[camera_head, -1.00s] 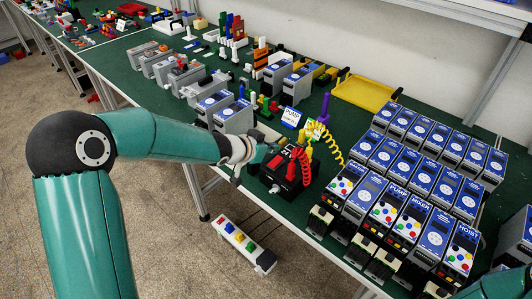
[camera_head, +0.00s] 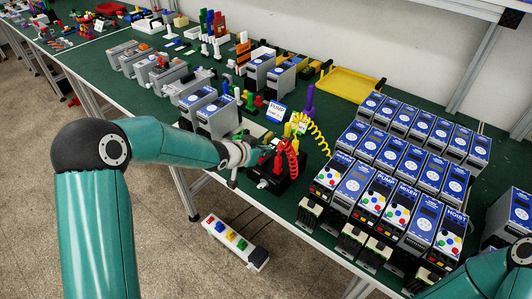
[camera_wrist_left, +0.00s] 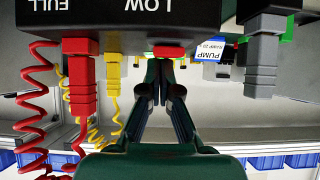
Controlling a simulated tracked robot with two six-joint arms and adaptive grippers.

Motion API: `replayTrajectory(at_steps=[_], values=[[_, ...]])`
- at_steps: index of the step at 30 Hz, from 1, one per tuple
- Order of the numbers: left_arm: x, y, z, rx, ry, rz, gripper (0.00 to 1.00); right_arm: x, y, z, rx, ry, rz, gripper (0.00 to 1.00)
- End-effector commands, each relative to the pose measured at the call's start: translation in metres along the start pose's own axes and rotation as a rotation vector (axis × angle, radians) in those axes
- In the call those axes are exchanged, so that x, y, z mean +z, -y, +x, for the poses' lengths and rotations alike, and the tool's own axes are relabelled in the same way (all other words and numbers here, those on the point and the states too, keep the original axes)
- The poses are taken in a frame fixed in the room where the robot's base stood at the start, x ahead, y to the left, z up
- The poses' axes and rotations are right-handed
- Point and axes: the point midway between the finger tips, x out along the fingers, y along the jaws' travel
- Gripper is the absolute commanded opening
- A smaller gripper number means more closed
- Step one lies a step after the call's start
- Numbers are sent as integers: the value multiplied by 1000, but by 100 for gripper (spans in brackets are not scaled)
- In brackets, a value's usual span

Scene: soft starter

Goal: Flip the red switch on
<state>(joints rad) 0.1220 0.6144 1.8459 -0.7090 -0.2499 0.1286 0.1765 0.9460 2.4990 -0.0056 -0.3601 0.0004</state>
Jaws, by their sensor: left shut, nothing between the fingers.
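A black box (camera_head: 270,180) with red and yellow plugs stands near the table's front edge. In the left wrist view the black box (camera_wrist_left: 200,38) shows upside down, with the words FULL and LOW on it. A small red part, seemingly the red switch (camera_wrist_left: 168,51), sits at its edge by LOW. My left gripper (camera_head: 266,158) is beside the box. Its fingers (camera_wrist_left: 163,66) are shut and empty, with the tips close to the red part; I cannot tell if they touch. In the head view the gripper and plugs hide the switch. My right gripper is out of view.
Red coiled cables (camera_head: 291,160) and yellow ones (camera_head: 318,138) rise by the box. Rows of blue-faced grey units (camera_head: 402,180) stand to its right. Grey units (camera_head: 218,118) stand to its left. A strip with coloured switches (camera_head: 235,242) is below the table edge.

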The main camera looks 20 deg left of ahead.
Motion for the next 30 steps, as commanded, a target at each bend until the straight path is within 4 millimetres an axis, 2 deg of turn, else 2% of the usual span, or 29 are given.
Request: replayTrajectory(at_steps=[8,21,30], values=[[2,-1,2,2,3,0,0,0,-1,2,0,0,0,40],[13,1,-12,-1,8,-3,0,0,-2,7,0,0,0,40],[15,1,-13,-1,12,-4,0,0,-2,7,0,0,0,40]])
